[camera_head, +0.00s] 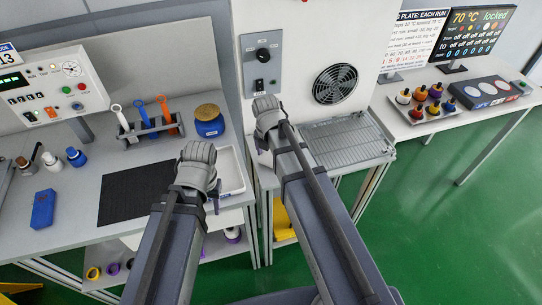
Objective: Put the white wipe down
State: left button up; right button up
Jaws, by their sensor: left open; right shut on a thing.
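My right gripper (266,108) is raised in front of the white cabinet (300,20), near its switch panel. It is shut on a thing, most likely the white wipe. The wrist hides what is between its fingers, and I cannot make out the wipe anywhere in view. My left gripper (198,160) is open over the left bench (60,215), between the black mat (130,195) and a white tray (232,172). Its fingertips are mostly hidden, and the arm covers part of the tray.
A rack (150,128) with coloured-handled tools and a blue jar (209,121) stand behind the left gripper. A blue box (42,209) and small bottles (75,157) are at left. A grey ribbed shelf (350,142) is right of the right gripper. A tray of bottles (422,115) is far right.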

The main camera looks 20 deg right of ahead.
aim_at(269, 161)
jog(key=shift+f, duration=0.1)
jog(key=shift+f+b, duration=0.15)
jog(key=shift+b, duration=0.15)
jog(key=o, duration=0.8)
jog(key=shift+o, duration=0.2)
jog(key=shift+r, duration=0.2)
notch_tip(269, 161, up, 12)
jog(key=s+a+p, duration=0.1)
jog(key=p, duration=1.1)
jog(key=shift+p, duration=0.3)
jog(key=shift+s, duration=0.1)
